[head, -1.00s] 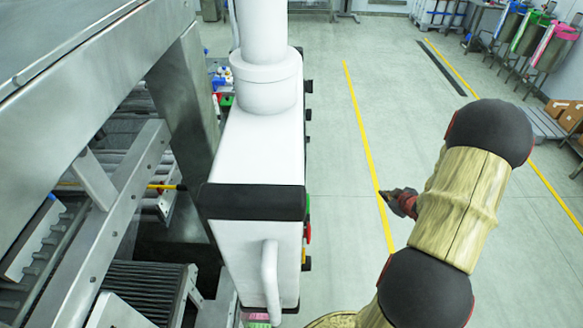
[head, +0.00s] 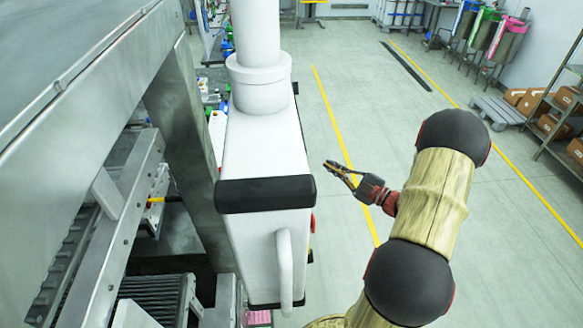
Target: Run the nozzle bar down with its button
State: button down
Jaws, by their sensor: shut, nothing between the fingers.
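A white control box (head: 262,150) with a black band hangs from a thick white post. Its button face is turned to the right and away from me. Only a red part (head: 312,222) and a dark part (head: 310,256) stick out past its right edge, so I cannot tell which button runs the nozzle bar. My gripper (head: 328,166) is shut and empty. In the picture it is just right of the box's upper right edge, apart from it, fingers pointing left toward the box. The nozzle bar cannot be made out.
A steel machine frame (head: 186,130) with rails fills the left. A white handle (head: 285,270) sticks out of the box's near side. Open grey floor (head: 400,110) with yellow lines lies to the right. A shelf with cartons (head: 566,98) stands far right.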

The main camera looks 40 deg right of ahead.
jog(key=w+a+p, duration=0.2)
jog(key=w+a, duration=0.2)
jog(key=a, duration=0.3)
jog(key=shift+w+a, duration=0.2)
jog(key=shift+w, duration=0.15)
jog(key=shift+a, duration=0.1)
dwell(1.5)
jog(key=shift+w+a+b, duration=0.2)
jog(key=shift+a+b, duration=0.1)
